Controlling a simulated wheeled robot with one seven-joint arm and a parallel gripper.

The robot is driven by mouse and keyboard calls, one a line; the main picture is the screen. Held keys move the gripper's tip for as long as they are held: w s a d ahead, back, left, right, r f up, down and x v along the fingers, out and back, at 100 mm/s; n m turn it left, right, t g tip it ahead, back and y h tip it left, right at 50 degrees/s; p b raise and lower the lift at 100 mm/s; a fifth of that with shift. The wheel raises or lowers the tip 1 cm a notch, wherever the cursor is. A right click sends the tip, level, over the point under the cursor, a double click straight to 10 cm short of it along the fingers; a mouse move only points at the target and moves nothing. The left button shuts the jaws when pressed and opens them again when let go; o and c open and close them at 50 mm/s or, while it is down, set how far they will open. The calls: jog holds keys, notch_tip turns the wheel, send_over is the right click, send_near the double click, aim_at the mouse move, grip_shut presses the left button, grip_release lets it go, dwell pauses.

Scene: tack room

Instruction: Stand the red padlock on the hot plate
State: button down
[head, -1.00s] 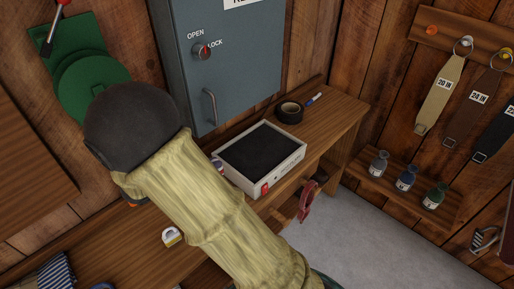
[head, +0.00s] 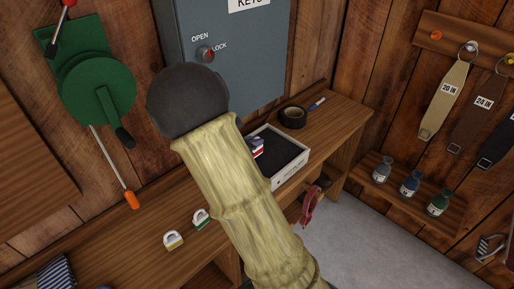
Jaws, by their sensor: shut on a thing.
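The hot plate (head: 291,178) is a white box with a black top on the bench, partly covered by my arm. A small red and white piece with dark blue at its edge shows beside my sleeve, over the left part of the black top; I take it as the red padlock (head: 257,147). It has moved along with my arm. My gripper is almost wholly hidden behind my yellowish sleeve, and its fingertips cannot be made out. I cannot tell whether the padlock touches the plate or is upright.
A yellow padlock (head: 173,240) and a green padlock (head: 201,219) stand on the bench (head: 130,246). Black tape (head: 292,116) and a marker (head: 317,103) lie behind the plate. The grey key cabinet (head: 260,60) hangs close behind. Bottles (head: 409,184) stand on a right shelf.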

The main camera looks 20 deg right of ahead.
aim_at(258, 148)
jog(key=shift+d, duration=0.1)
jog(key=shift+w+d, duration=0.15)
jog(key=shift+d, duration=0.1)
jog(key=shift+w+d+f+b, duration=0.1)
jog(key=shift+d+f+b, duration=0.1)
jog(key=shift+f, duration=0.7)
jog(key=shift+w+d+f+b, duration=0.1)
jog(key=shift+d+f+b, duration=0.1)
jog(key=shift+f, duration=0.65)
jog(key=shift+a+f, duration=0.1)
jog(key=shift+f, duration=0.05)
jog(key=c, duration=1.6)
grip_release()
jog(key=shift+s, duration=0.2)
